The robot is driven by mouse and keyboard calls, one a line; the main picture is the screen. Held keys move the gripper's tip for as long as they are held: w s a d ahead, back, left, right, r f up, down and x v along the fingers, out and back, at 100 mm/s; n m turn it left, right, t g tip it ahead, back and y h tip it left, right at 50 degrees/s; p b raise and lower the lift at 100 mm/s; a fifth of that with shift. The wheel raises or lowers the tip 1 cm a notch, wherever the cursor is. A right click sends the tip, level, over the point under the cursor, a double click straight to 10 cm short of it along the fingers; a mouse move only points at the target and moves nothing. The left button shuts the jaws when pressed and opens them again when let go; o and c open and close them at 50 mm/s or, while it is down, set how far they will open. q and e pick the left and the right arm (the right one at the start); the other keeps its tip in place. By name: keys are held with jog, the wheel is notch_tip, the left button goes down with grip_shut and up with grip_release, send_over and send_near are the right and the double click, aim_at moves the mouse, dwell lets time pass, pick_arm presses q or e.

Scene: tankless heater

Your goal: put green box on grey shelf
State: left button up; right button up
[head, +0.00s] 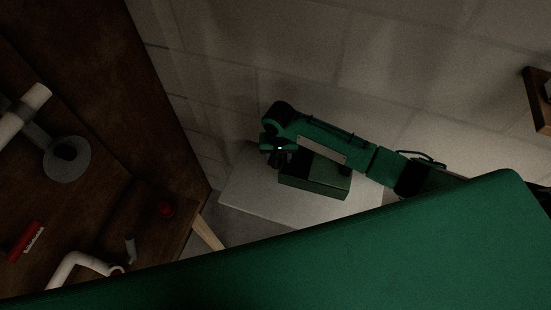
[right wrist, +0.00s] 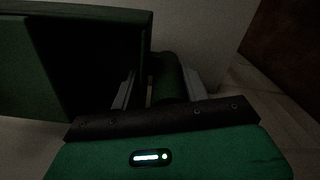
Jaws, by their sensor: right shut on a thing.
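The green box (head: 318,183) shows in the head view below my right forearm, over a pale grey shelf (head: 246,188). I cannot tell whether the box touches the shelf. My right gripper (head: 280,158) is at the box's left end, pointing down. In the right wrist view the green box (right wrist: 90,20) fills the upper left, its near side in dark shadow. There my right gripper (right wrist: 158,92) has its fingers closed on a dark green rounded part, seemingly of the box. My left gripper is out of view.
A brown wooden bench (head: 110,215) at the left holds white pipe pieces (head: 75,262), a red labelled item (head: 25,242) and a round red object (head: 165,209). A wooden ledge (head: 538,100) is at the far right.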

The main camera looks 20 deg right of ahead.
jog(key=f, duration=0.2)
jog(key=a+f, duration=0.1)
jog(key=shift+s+f, duration=0.2)
jog(key=shift+s, duration=0.2)
notch_tip(320, 180, down, 4)
jog(key=shift+s, duration=0.15)
pick_arm(q)
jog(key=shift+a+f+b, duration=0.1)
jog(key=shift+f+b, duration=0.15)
jog(key=shift+b, duration=0.25)
pick_arm(e)
jog(key=shift+f, duration=0.95)
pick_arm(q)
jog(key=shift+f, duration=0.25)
pick_arm(e)
jog(key=shift+f, duration=0.5)
jog(key=o, duration=1.3)
jog(key=shift+c, duration=0.2)
